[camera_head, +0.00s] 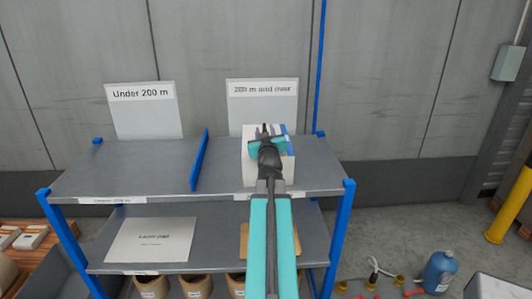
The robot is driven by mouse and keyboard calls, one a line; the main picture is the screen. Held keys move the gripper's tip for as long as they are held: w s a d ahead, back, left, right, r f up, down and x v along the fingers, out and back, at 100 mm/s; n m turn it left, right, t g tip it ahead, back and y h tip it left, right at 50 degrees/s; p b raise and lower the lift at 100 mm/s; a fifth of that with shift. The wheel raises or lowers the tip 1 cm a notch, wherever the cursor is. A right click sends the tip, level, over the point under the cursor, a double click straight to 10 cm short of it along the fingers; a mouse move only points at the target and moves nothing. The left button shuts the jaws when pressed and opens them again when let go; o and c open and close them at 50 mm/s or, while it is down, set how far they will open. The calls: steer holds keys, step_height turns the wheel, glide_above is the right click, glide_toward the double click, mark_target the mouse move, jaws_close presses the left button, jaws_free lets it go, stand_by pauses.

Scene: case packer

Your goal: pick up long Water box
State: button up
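A white box with blue and purple marks (250,172) stands on the right half of the top shelf, in front of the "200 m and over" sign. Its print is too small and too covered to read, so I cannot tell whether it is the Water box. My gripper (265,132) is over the box in the picture, and my teal arm reaches up to it from the bottom edge. My wrist hides much of the box. I cannot see the fingertips clearly, nor whether they hold the box.
The grey top shelf (120,170) is split by a blue divider (200,160), and its left half is bare before the "Under 200 m" sign (142,110). A white sheet (150,240) lies on the lower shelf. A blue jug (438,272) and a yellow post (511,207) stand right.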

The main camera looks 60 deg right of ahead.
steer(key=shift+x, duration=1.15)
jaws_close()
stand_by(1.0)
steer(key=shift+r, duration=0.1)
